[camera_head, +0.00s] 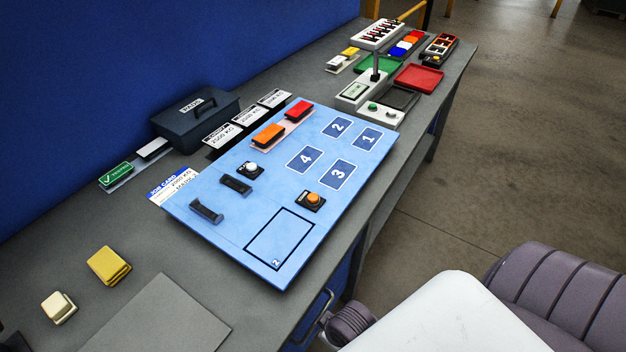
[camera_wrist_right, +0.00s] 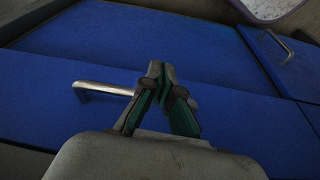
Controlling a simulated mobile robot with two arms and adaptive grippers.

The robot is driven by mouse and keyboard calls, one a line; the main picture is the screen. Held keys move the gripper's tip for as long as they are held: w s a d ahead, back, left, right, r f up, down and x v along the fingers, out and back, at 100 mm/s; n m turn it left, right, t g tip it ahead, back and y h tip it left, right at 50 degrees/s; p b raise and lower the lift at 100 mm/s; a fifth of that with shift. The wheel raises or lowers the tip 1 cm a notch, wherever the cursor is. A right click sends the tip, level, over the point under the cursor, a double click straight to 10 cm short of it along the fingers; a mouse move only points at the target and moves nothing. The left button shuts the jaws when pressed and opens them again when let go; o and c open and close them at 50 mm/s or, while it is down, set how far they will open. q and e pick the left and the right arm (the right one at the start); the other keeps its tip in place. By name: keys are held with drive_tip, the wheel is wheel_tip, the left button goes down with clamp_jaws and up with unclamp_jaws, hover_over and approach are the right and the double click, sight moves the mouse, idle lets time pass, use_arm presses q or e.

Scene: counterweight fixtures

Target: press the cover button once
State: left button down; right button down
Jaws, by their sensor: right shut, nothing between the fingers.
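A light blue board (camera_head: 228,241) lies on the grey bench in the head view. It carries a white button (camera_head: 250,168) on a black base near its middle left and an orange button (camera_head: 313,198) on a black base at the right. I cannot tell which is the cover button, since no cover label is readable. My right gripper (camera_wrist_right: 163,84) shows in the right wrist view, shut and empty. It is in front of blue cabinet fronts (camera_wrist_right: 60,100) and touches neither button. My left gripper is in no view.
A dark box (camera_head: 194,120) and label cards (camera_head: 222,135) stand behind the board. A control box (camera_head: 381,112) and trays (camera_head: 418,78) are farther along the bench. Yellow (camera_head: 108,264) and cream (camera_head: 58,307) blocks are at the near left. The cabinet has a metal handle (camera_wrist_right: 100,88).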

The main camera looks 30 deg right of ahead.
wheel_tip(320, 180, up, 25)
drive_tip(key=w+a+n+t+y+p, duration=0.1)
drive_tip(key=w+a+n+p, duration=0.15)
drive_tip(key=p, duration=0.35)
drive_tip(key=w+n, duration=0.1)
drive_tip(key=w+n+y, duration=0.1)
drive_tip(key=w+n, duration=0.1)
drive_tip(key=w+n+t+y, duration=0.1)
drive_tip(key=w+n, duration=0.1)
drive_tip(key=shift+w+d+r, duration=0.2)
drive_tip(key=shift+d+r, duration=0.05)
drive_tip(key=shift+d, duration=0.15)
drive_tip(key=w+d+n, duration=0.1)
drive_tip(key=w+d+r+n, duration=0.1)
drive_tip(key=w, duration=0.1)
drive_tip(key=w+d+r+n+y, duration=0.1)
drive_tip(key=w, duration=0.1)
drive_tip(key=shift+w+d, duration=0.1)
drive_tip(key=shift+w, duration=0.1)
drive_tip(key=w+d+r+n+t, duration=0.2)
drive_tip(key=w+d+r, duration=0.7)
drive_tip(key=d, duration=0.1)
drive_tip(key=shift+d+y, duration=0.15)
drive_tip(key=shift+y, duration=0.15)
drive_tip(key=shift+w+f, duration=0.1)
drive_tip(key=shift+f, duration=0.05)
